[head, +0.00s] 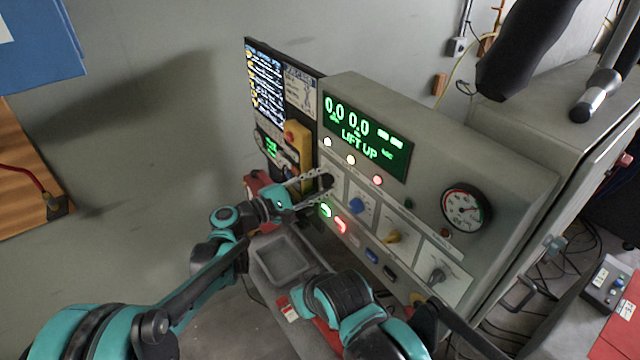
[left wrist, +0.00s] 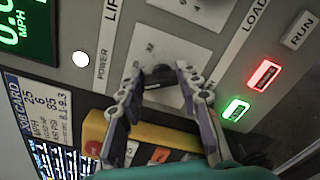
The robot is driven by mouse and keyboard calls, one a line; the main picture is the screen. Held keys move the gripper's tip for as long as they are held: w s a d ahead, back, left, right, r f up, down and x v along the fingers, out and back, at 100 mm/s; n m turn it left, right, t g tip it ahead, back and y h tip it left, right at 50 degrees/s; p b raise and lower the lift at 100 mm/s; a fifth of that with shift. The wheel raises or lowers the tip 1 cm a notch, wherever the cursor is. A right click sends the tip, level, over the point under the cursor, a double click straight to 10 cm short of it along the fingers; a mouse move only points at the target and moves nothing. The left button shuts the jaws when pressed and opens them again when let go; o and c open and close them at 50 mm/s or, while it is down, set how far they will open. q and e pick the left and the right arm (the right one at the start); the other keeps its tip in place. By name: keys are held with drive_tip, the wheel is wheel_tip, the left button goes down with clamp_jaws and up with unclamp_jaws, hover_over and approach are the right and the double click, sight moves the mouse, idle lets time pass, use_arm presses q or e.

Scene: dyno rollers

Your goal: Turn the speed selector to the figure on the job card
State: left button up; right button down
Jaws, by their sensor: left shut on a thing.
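The left gripper (head: 322,182) is at the left end of the grey console's front. In the left wrist view its fingers stand on both sides of a dark knob (left wrist: 157,76) on a pale dial plate (left wrist: 172,52), shut on it. The knob's pointer and most dial figures are hidden or too blurred to read. The job card (left wrist: 38,112) reads 25 MPH, with other figures below; it also shows in the head view (head: 300,88). The green display (head: 366,136) shows 0.0, 0.0 and LIFT UP.
Blue (head: 357,205), yellow (head: 392,236) and grey (head: 437,275) knobs sit to the right on the console. Lit green (head: 326,210) and red (head: 341,225) buttons lie just below the left gripper. A yellow box (head: 297,140) is close by on its left. A grey tray (head: 285,262) is below.

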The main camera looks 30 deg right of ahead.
use_arm(q)
drive_tip(key=m, duration=0.6)
drive_tip(key=shift+s+f+b, duration=0.15)
drive_tip(key=shift+b, duration=0.25)
drive_tip(key=shift+m, duration=0.3)
drive_tip(key=o, duration=1.2)
drive_tip(key=shift+c, duration=0.2)
drive_tip(key=a, duration=1.2)
drive_tip(key=shift+s, duration=0.45)
